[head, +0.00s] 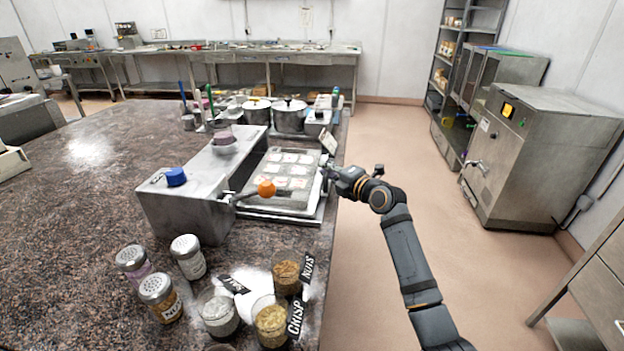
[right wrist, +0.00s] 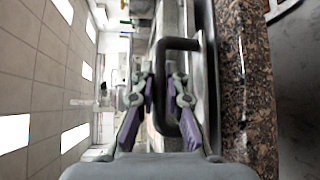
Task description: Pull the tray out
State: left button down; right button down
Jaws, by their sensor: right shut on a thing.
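The tray (head: 317,192) is a flat grey metal piece with several pale squares marked in red on it. It lies beside the steel machine housing (head: 185,205) on the dark stone counter, near the counter's right edge. My right gripper (head: 329,172) reaches in from the right at the tray's right side. In the right wrist view, its purple-padded fingers (right wrist: 164,98) are shut on a dark loop handle (right wrist: 181,44). The fingers partly cover the handle. My left gripper is not in view.
A lever with an orange knob (head: 266,188) sticks out over the tray's near side. Seasoning shakers (head: 187,257) and jars (head: 286,272) stand at the front of the counter. Pots (head: 289,115) stand behind. The floor (head: 390,130) right of the counter is clear.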

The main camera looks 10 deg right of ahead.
jog(key=shift+s+d+f, duration=0.15)
jog(key=shift+s+d, duration=0.05)
jog(key=shift+d, duration=0.3)
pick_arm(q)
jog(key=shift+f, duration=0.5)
pick_arm(e)
jog(key=shift+a, duration=0.1)
jog(key=c, duration=1.8)
grip_release()
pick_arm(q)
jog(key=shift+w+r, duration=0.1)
pick_arm(e)
jog(key=shift+o, duration=0.7)
jog(key=shift+d, duration=0.25)
jog(key=shift+s, duration=0.25)
jog(key=v, duration=1.1)
jog(key=shift+s+r, duration=0.25)
jog(key=shift+s, duration=0.05)
